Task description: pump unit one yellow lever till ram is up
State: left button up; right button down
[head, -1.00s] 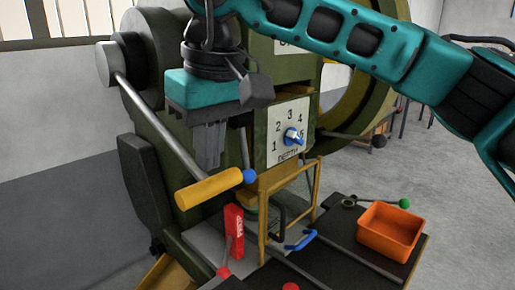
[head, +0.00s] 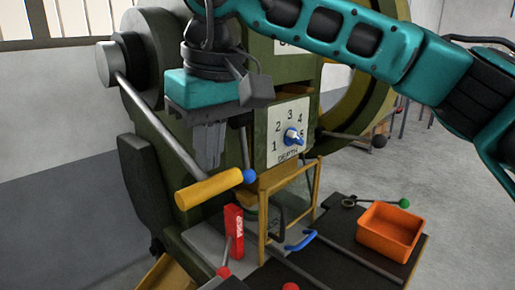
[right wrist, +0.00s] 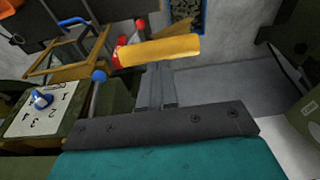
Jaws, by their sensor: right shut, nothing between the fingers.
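The yellow lever handle (head: 208,188) sits at the lower end of a long grey rod that slopes down from a pivot at the upper left of the green press (head: 150,85). My right gripper (head: 207,165) is shut and empty, pointing down just above the handle. In the right wrist view the yellow handle (right wrist: 160,50) lies just beyond my fingertips (right wrist: 156,66); I cannot tell whether they touch. The ram is largely hidden behind the yellow guard frame (head: 263,215), so its height is unclear. My left gripper is not in view.
A dial plate (head: 288,132) with a blue knob is right of my gripper. A blue-tipped rod (head: 249,176) stands close by the handle. An orange bin (head: 390,230) rests on the dark table at right.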

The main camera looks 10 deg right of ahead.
aim_at(209, 179)
dwell(0.3)
jog(key=shift+f+b, duration=0.75)
jog(key=shift+f, duration=0.85)
jog(key=f, duration=0.1)
jog(key=w+f+b, duration=0.1)
jog(key=f, duration=0.1)
jog(key=a+f+b, duration=0.1)
jog(key=f, duration=0.1)
jog(key=shift+w+a+f, duration=0.1)
jog(key=shift+w+f, duration=0.05)
jog(key=shift+w, duration=0.15)
jog(key=shift+f, duration=0.15)
jog(key=w+f, duration=0.1)
jog(key=a+f, duration=0.1)
jog(key=f, duration=0.1)
jog(key=w+a+f+b, duration=0.1)
jog(key=f, duration=0.1)
jog(key=shift+w, duration=0.3)
jog(key=shift+d, duration=0.1)
